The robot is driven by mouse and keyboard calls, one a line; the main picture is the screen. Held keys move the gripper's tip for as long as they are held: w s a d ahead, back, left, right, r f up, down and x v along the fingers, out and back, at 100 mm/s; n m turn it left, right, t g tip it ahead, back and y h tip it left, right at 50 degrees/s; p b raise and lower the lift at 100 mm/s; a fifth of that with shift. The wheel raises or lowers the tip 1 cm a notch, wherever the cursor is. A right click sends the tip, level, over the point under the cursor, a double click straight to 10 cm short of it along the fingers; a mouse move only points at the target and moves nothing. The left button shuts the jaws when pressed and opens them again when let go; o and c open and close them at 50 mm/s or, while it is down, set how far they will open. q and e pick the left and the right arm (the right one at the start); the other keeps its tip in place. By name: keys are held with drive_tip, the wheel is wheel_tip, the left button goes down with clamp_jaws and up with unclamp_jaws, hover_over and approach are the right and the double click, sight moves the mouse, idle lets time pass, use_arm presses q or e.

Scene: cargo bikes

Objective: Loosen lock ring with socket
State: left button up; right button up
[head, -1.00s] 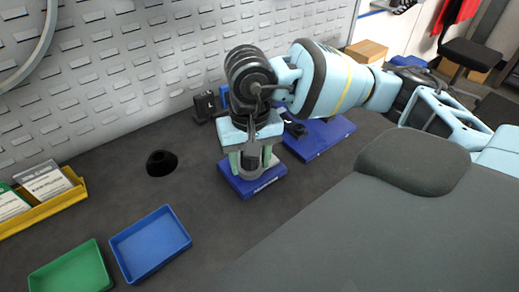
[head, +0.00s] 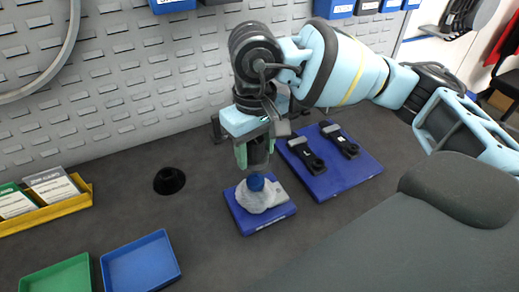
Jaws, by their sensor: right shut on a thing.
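My right gripper (head: 255,154) comes in from the upper right and points down above a small blue mat (head: 262,224). Its green-padded fingers are shut on a dark grey piece (head: 259,150), mostly hidden between them; I cannot tell for sure that it is the socket. I cannot pick out a lock ring. My left gripper is not in view.
A larger blue mat (head: 345,181) with two black tools lies to the right. A black cup (head: 169,180) stands on the left. A blue tray (head: 141,262), a green tray (head: 58,277) and a yellow card holder (head: 78,198) are farther left. A slotted wall (head: 120,85) closes the back.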

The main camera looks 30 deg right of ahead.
sight(256, 180)
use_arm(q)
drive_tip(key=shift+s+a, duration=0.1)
use_arm(e)
drive_tip(key=shift+a+f, duration=0.1)
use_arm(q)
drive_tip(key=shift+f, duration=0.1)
use_arm(e)
drive_tip(key=shift+f, duration=0.1)
